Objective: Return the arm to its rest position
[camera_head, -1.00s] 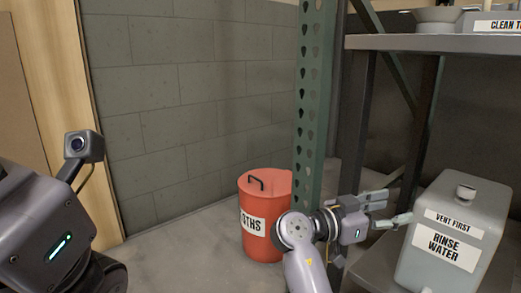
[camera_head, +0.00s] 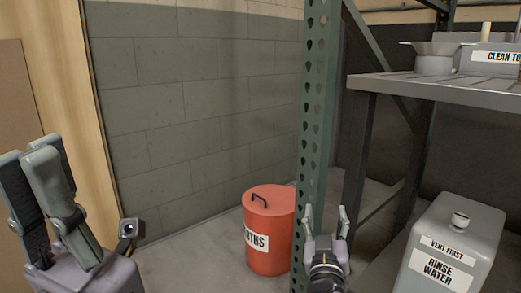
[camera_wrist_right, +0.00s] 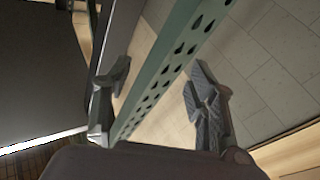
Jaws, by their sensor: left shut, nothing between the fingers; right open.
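My right gripper (camera_head: 326,212) is open and empty in the head view, low in the middle, with its fingers pointing up and away. It stands in front of the green rack post, left of the rinse water container (camera_head: 450,243) and apart from it. In the right wrist view its two spread fingers (camera_wrist_right: 158,85) show with nothing held, and the green post appears between them. My left gripper (camera_head: 26,158) is at the lower left of the head view, fingers upward, shut and empty.
The perforated green post (camera_head: 316,90) stands just beyond my right gripper. A red bin (camera_head: 268,220) is on the floor left of it. Floor is clear left of the bin.

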